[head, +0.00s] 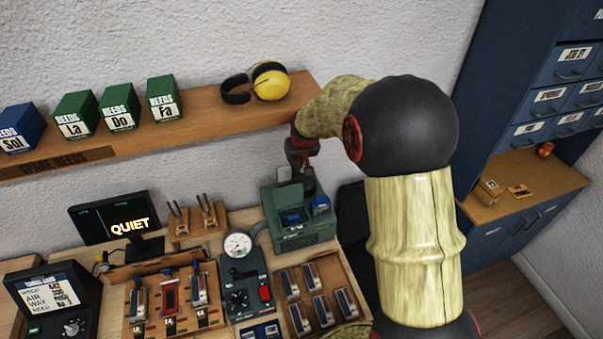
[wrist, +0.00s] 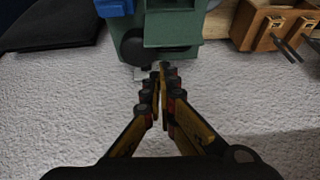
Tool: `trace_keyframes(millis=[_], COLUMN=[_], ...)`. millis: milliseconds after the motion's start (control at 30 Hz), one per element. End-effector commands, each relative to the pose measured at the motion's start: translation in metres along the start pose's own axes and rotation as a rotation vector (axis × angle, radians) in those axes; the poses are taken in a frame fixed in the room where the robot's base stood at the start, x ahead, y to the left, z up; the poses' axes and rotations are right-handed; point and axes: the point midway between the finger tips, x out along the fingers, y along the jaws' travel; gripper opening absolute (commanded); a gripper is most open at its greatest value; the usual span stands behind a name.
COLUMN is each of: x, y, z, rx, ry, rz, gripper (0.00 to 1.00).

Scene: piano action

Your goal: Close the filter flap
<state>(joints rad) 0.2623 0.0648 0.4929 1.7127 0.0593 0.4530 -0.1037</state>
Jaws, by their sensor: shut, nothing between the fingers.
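The green machine (head: 303,236) stands on the bench below the shelf, with blue parts (head: 293,217) at its top. I cannot tell for sure which part is the filter flap. In the head view my gripper (head: 304,172) is above the machine's back, partly hidden.
The wooden shelf (head: 223,122) with green boxes and yellow ear muffs (head: 270,82) runs behind and above. A gauge unit (head: 240,268) and a tray of small blocks (head: 318,290) are in front. A wooden tool holder (wrist: 262,28) is beside the machine. The white wall is close behind.

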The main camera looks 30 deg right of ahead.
Motion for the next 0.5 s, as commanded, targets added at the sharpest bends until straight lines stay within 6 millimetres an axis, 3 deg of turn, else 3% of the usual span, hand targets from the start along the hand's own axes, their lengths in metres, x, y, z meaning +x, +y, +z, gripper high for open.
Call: trace_keyframes(millis=[167, 500], x=[0.013, 0.070], y=[0.000, 0.000], z=[-0.001, 0.000], rx=[-0.007, -0.006], ry=[0.005, 0.003], rz=[0.001, 0.000], gripper=[0.00, 0.00])
